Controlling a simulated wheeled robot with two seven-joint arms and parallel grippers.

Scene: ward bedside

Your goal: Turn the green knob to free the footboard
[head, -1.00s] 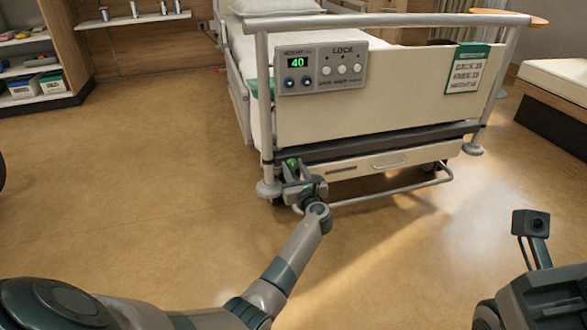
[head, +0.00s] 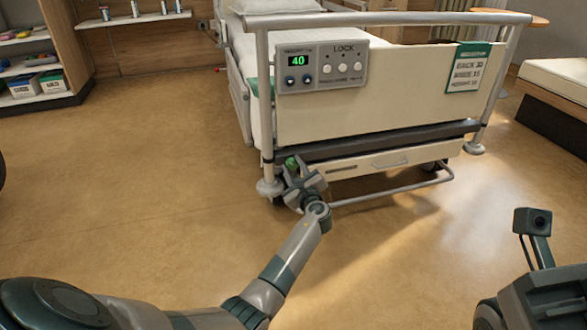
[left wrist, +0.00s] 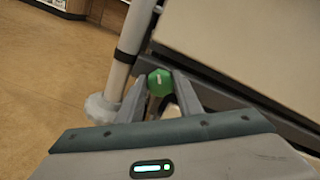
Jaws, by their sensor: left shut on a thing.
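The green knob (head: 291,163) sits low at the left corner of the bed's footboard (head: 390,95), near the foot of the left post. My left gripper (head: 293,172) is shut on the knob. In the left wrist view the green knob (left wrist: 160,82) shows between the two fingertips (left wrist: 160,88), with a pale mark on its face. The footboard stands upright across the end of the bed. My right gripper is not visible; only part of the right arm shows at the lower right.
A control panel (head: 322,66) reading 40 hangs on the footboard's left side, and a green-headed card (head: 468,67) on its right. A curved metal bar (head: 400,188) runs low under the bed end. The floor in front (head: 420,260) is clear.

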